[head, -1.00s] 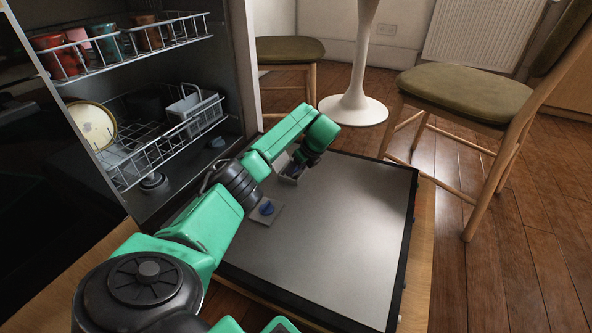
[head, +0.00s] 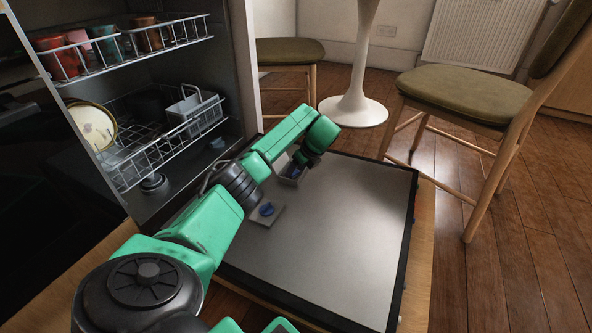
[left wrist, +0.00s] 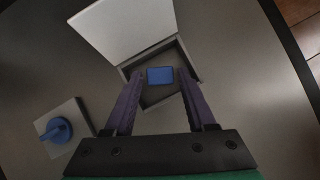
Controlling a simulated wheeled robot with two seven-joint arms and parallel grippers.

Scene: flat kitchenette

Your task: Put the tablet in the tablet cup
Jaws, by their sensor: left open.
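The tablet (left wrist: 160,75) is a small blue block. In the left wrist view it lies inside the square tablet cup (left wrist: 158,97), a recess in the open dishwasher door. The cup's pale lid (left wrist: 122,25) stands open. My left gripper (head: 301,160) is over the cup in the head view. Its two fingers (left wrist: 160,82) are apart, one on each side of the tablet, with gaps between them and it. In the head view the tablet (head: 295,172) shows partly below the gripper, and the cup (head: 288,181) is partly hidden by my arm. My right gripper is out of view.
A square plate with a blue round knob (head: 267,209) sits on the door (head: 330,240) beside the cup. The racks hold mugs (head: 57,57), a plate (head: 93,127) and a cutlery basket (head: 190,107). Most of the door is bare. Chairs (head: 465,92) stand beyond.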

